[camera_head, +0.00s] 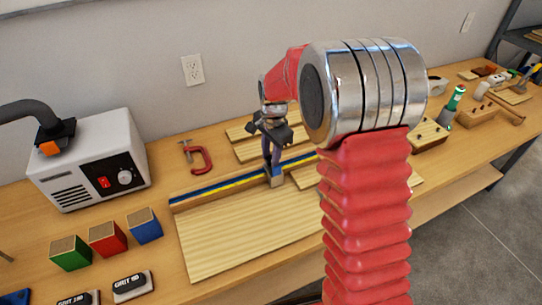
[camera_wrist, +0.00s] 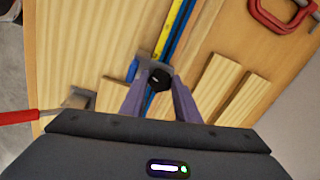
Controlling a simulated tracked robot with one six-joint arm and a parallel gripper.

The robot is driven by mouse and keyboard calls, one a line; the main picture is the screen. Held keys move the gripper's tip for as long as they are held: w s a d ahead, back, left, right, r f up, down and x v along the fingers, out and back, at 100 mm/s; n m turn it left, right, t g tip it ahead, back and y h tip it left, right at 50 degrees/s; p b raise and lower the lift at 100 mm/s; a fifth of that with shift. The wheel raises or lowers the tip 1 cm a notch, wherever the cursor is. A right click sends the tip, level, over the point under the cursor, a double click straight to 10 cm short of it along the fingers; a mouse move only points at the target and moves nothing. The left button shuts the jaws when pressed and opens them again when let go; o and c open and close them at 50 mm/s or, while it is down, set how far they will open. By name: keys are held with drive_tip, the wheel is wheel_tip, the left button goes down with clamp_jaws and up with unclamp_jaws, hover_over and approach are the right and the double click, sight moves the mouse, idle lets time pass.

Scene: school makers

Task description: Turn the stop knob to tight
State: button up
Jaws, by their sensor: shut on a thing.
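The stop knob (camera_wrist: 160,77) is small, round and black. It sits on the grey stop block on the fence, between the fingertips of my gripper (camera_wrist: 160,86) in the wrist view. The fingers close around it from both sides. A small blue part (camera_wrist: 132,70) shows left of the knob. In the head view, my gripper (camera_head: 273,163) points down at the grey stop block (camera_head: 275,181) on the striped fence (camera_head: 225,190). The knob is hidden there by the fingers, and its tightness cannot be told.
A red C-clamp (camera_head: 200,160) lies behind the fence. A wide board (camera_head: 235,233) lies in front of it. A white power box (camera_head: 95,165) and coloured blocks (camera_head: 108,239) stand left. A red-handled tool (camera_wrist: 18,116) shows in the wrist view.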

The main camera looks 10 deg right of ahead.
drive_tip(key=shift+w+r, duration=0.1)
drive_tip(key=shift+w, duration=0.05)
drive_tip(key=o, duration=0.8)
drive_tip(key=r, duration=0.9)
drive_tip(key=s+r, duration=0.1)
drive_tip(key=r, duration=0.3)
drive_tip(key=shift+d+r, duration=0.2)
drive_tip(key=shift+r, duration=0.1)
